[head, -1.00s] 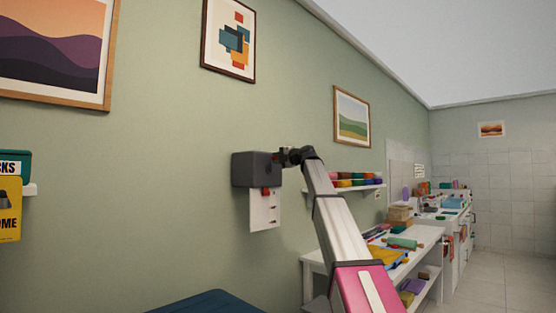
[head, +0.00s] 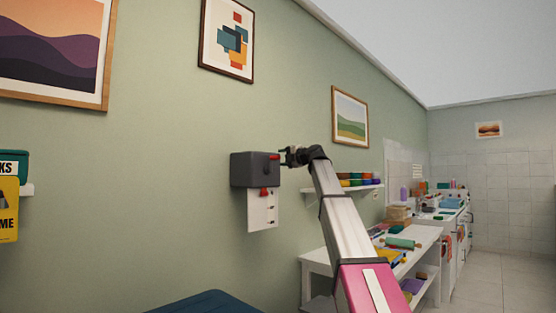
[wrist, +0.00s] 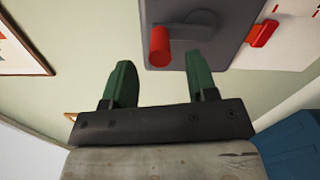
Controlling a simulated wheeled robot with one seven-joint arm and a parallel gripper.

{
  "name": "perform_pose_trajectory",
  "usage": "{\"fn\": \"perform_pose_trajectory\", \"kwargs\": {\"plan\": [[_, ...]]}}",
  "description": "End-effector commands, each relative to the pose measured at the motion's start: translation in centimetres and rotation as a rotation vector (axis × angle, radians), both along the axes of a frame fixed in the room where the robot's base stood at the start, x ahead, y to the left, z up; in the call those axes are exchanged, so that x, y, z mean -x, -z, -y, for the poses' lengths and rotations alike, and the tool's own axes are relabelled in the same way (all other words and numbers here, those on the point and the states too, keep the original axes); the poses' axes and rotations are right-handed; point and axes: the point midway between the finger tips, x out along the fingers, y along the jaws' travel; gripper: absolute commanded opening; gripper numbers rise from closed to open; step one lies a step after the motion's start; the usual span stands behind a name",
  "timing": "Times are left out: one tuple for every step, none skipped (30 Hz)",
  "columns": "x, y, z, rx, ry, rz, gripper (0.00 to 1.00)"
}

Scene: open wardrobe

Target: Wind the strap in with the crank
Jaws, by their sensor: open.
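A dark grey winch box (head: 254,170) is fixed to the green wall. A red crank handle (head: 274,157) sticks out at its upper right; it also shows in the wrist view as a red cylinder (wrist: 160,46). A second red piece (head: 264,191) sits below the box at the top of a white panel, and shows in the wrist view (wrist: 264,33). My gripper (head: 287,157) is right of the box. In the wrist view its two green fingers (wrist: 158,72) are apart and empty, with the crank handle just beyond the gap between them. I cannot make out the strap itself.
The white panel (head: 262,211) hangs below the box. Framed pictures (head: 228,38) hang above and to the right. A shelf with coloured bowls (head: 358,184) and a white table with items (head: 425,237) stand at the right. A dark blue surface (head: 207,304) is below.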

Motion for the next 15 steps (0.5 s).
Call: {"fn": "perform_pose_trajectory", "kwargs": {"plan": [[1.0,0.1,0.8,0.0,0.002,0.001,0.53],[1.4,0.1,1.2,0.0,0.002,0.001,0.53],[2.0,0.1,1.8,0.0,0.002,0.001,0.53],[2.4,0.1,2.2,0.001,0.002,0.0,0.53],[2.7,0.1,2.5,0.001,0.001,0.0,0.53],[3.1,0.1,2.9,0.001,0.001,0.001,0.53],[3.4,0.1,3.2,0.001,0.001,0.001,0.53],[3.6,0.1,3.5,0.001,0.001,0.001,0.53],[3.9,0.1,3.7,0.0,0.0,0.0,0.53],[4.0,0.1,3.9,0.0,0.0,0.0,0.53],[4.1,0.1,4.0,0.0,0.0,0.0,0.53],[4.2,0.1,4.1,0.0,-0.001,0.0,0.53],[4.2,0.1,4.2,0.0,-0.001,0.0,0.53],[4.2,0.1,4.2,0.0,-0.001,0.0,0.53],[4.2,0.1,4.2,0.0,-0.001,0.0,0.53]]}}
